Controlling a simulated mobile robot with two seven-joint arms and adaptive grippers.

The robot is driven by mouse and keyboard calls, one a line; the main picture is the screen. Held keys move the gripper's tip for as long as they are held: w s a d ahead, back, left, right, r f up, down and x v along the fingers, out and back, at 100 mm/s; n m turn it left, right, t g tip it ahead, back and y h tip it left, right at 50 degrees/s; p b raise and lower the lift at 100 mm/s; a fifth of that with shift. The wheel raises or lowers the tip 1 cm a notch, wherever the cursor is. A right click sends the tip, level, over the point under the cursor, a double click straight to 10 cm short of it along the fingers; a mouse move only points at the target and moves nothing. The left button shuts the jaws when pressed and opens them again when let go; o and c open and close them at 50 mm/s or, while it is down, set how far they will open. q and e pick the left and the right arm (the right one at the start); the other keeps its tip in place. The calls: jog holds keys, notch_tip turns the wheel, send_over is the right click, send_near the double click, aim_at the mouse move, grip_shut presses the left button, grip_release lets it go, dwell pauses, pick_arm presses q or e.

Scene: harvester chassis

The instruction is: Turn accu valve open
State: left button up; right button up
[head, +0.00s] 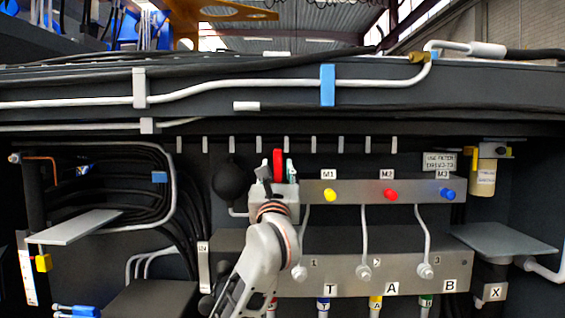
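A black ball-shaped accumulator (231,181) hangs left of a grey valve block (285,200). An upright red handle (278,165) stands at the top of this block, beside a small pale green-and-white part (291,170). I take the red handle for the accu valve's lever, but no label confirms it. My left arm rises from the bottom, with an orange ring at its wrist. My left gripper (264,186) is in front of the block, just below and left of the red handle. Its fingers are small and dark, and I cannot tell their opening or any contact. My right gripper is out of view.
A grey manifold bar (430,191) right of the handle carries yellow (330,195), red (390,195) and blue (448,193) caps. Pipes run down to a lower block (345,275). Black hoses (150,180) fill the left bay. A beam (400,95) crosses above.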

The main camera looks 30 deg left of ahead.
aim_at(278, 163)
pick_arm(q)
jog(key=shift+x, duration=1.95)
grip_shut()
